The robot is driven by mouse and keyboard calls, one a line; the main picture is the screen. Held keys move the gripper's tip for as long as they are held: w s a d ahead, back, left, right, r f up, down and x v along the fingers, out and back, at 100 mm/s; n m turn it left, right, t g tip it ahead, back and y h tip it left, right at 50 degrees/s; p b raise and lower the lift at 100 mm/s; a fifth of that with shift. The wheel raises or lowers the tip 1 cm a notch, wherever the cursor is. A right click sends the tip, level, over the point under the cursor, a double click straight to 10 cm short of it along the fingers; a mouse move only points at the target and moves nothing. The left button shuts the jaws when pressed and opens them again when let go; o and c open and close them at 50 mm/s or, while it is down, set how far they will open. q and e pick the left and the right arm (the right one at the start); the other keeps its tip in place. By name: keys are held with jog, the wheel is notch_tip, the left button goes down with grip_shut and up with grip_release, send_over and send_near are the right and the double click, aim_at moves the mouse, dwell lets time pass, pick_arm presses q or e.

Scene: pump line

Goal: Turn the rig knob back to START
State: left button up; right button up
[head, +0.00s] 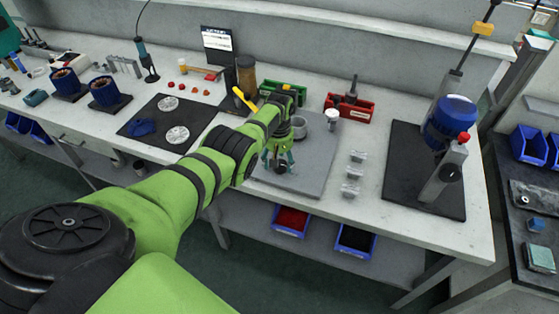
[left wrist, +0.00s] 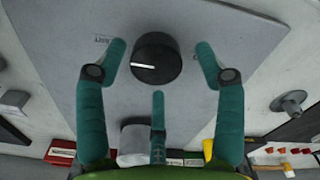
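The rig knob (left wrist: 156,58) is round and black with a white pointer line, which points left in the left wrist view. It sits on a grey plate (left wrist: 240,35); in the head view the plate (head: 318,160) lies on the bench and my gripper largely hides the knob. My left gripper (head: 279,163) points down over the knob. Its teal fingers are spread around the knob, with visible gaps at the sides and below in the left wrist view. Small lettering on the plate is too blurred to read. My right gripper is not in view.
A grey cup-shaped part (head: 299,127) stands close behind my left gripper. Small metal blocks (head: 353,173) stand right of the plate. A red bin (head: 348,107) and a green bin (head: 284,92) stand behind. A pump stand (head: 452,120) is on a black mat at right.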

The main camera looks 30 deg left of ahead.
pick_arm(q)
jog(key=shift+d, duration=0.1)
jog(key=shift+r, duration=0.1)
notch_tip(320, 180, up, 12)
dwell(0.6)
dwell(0.3)
